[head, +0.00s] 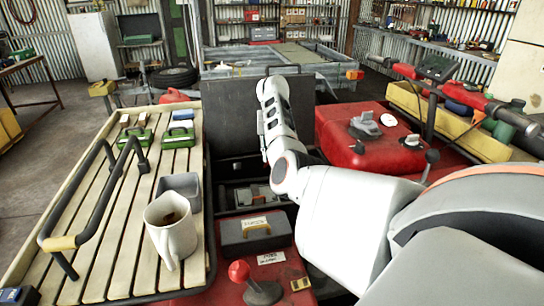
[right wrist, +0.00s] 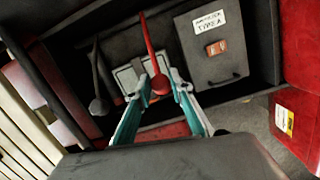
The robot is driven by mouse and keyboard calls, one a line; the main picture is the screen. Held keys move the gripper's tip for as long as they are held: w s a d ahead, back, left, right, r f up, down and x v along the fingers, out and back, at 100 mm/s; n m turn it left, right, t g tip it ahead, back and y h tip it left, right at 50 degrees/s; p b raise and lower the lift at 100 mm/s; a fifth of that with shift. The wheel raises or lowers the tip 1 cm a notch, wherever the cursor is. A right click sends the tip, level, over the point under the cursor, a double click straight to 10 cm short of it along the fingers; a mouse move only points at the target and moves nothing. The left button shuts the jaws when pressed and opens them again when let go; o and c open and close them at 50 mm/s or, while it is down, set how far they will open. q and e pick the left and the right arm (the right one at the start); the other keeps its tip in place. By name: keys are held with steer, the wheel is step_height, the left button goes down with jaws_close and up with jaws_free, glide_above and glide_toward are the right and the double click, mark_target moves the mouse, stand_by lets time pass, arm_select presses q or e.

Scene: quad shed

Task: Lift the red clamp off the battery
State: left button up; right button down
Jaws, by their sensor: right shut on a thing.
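The red clamp (right wrist: 158,82), with a rounded end and a long thin red part running up from it, is between the fingertips of my right gripper (right wrist: 161,92) in the right wrist view. The gripper is shut on it. A pale grey box that looks like the battery (right wrist: 128,76) lies behind the clamp in a dark bay. I cannot tell whether the clamp still touches it. A similar black clamp (right wrist: 98,104) is to the left. In the head view my right arm reaches into the bay and its gripper is hidden. My left gripper is not in view.
A dark box with a white label (right wrist: 222,50) stands right of the clamp; a labelled dark box (head: 252,236) also shows in the head view. The slatted rack (head: 95,235) at left carries a mug (head: 170,232), grey tray (head: 180,187) and green cases. Dark bay walls surround the gripper.

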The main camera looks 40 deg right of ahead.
steer(key=shift+w+r, duration=0.15)
steer(key=shift+r, duration=0.05)
steer(key=c, duration=1.8)
jaws_free()
steer(key=shift+w+f, duration=0.1)
steer(key=shift+w, duration=0.05)
steer(key=shift+w+f, duration=0.15)
steer(key=shift+f, duration=0.05)
steer(key=shift+s+r, duration=0.15)
steer(key=shift+s, duration=0.05)
steer(key=r, duration=0.4)
steer(key=s+r, duration=0.1)
steer(key=r, duration=0.2)
steer(key=a+r, duration=0.1)
steer(key=r, duration=0.3)
steer(key=shift+s+r, duration=0.2)
steer(key=shift+r, duration=0.15)
